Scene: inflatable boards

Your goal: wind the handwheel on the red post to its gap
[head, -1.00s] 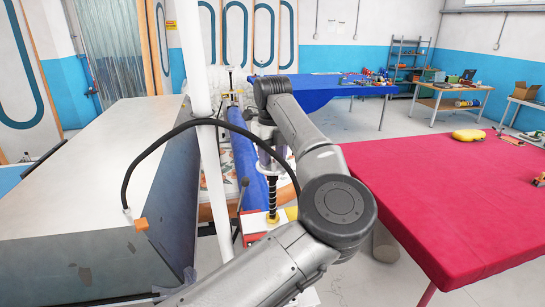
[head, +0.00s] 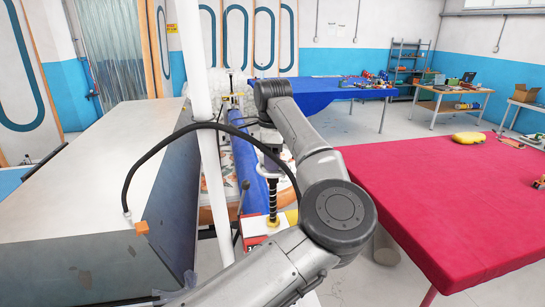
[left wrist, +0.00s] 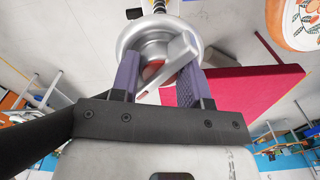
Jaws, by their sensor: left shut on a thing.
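The handwheel (left wrist: 128,42) is a pale metal disc with a hub and a raised grey bar across its face, in the left wrist view. My left gripper (left wrist: 160,78) has its purple-padded fingers on either side of that bar and is shut on it. In the head view my left gripper (head: 271,160) is at the top of a black threaded spindle (head: 272,197). The spindle rises from a yellow collar on a red and white block (head: 255,227), which seems part of the red post. My forearm hides much of the post, and the gap cannot be made out.
A large grey-white box (head: 100,155) stands at left, beside a white pole (head: 213,190). A black hose arches across near my arm. A blue roll (head: 247,165) lies behind the spindle. A red-covered table (head: 440,200) is at right, with a blue-covered table (head: 325,88) behind.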

